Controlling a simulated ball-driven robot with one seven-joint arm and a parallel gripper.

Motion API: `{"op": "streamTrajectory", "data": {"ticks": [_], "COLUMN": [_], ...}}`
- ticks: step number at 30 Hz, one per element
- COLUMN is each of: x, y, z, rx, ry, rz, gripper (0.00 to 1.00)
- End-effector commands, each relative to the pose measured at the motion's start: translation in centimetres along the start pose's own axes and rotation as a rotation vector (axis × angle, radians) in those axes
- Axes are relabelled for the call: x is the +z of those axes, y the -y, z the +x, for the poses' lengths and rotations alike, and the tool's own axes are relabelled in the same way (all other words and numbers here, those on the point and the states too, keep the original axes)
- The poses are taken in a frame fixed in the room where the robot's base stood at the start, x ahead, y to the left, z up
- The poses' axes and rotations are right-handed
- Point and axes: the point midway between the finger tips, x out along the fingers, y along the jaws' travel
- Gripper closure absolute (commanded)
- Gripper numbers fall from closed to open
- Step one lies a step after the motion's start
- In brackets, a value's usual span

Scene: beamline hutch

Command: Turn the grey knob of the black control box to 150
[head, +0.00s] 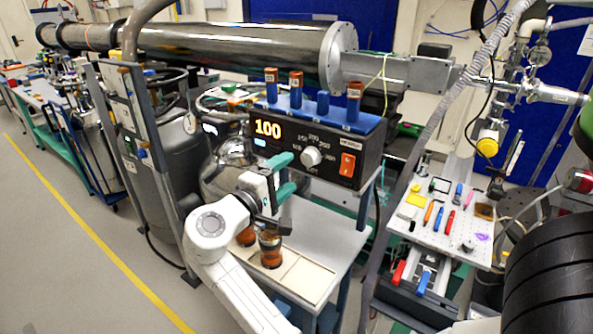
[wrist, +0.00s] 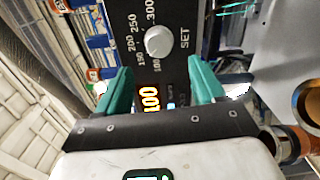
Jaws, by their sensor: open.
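The black control box (head: 330,140) stands on a white-topped stand, and its display shows 100 in orange digits. Its grey knob (head: 311,157) sits on the front face inside a printed scale, between the display and an orange switch. The knob (wrist: 158,42) also shows in the wrist view, just beyond the fingertips; I cannot read its pointer clearly. My gripper (head: 290,172) is open, with green fingers, in front of the box and left of the knob in the head view. In the wrist view my gripper (wrist: 160,76) has its fingers apart with the display (wrist: 149,98) between them.
A blue rack (head: 330,113) with several vials stands on the box. An orange switch (head: 347,164) is right of the knob. Amber jars (head: 271,251) stand on the stand's lower top (head: 305,279). A white board with tools (head: 440,221) lies to the right.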

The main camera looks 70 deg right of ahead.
Motion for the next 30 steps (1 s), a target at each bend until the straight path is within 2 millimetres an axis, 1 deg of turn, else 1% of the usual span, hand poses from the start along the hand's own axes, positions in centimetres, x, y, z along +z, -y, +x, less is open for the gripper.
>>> {"op": "streamTrajectory", "data": {"ticks": [1,3,6,9,30], "x": [-0.1,-0.1,0.0,0.0,0.0], "y": [0.2,0.1,0.1,0.0,0.0], "z": [-0.9,-1.7,-2.6,-3.0,-3.0], "rx": [0.000,0.000,0.000,0.000,0.000], "ry": [-0.004,-0.002,-0.001,-0.001,0.000], "rz": [0.001,0.001,0.000,0.000,0.000], "gripper": [0.31,0.31,0.31,0.31,0.31]}}
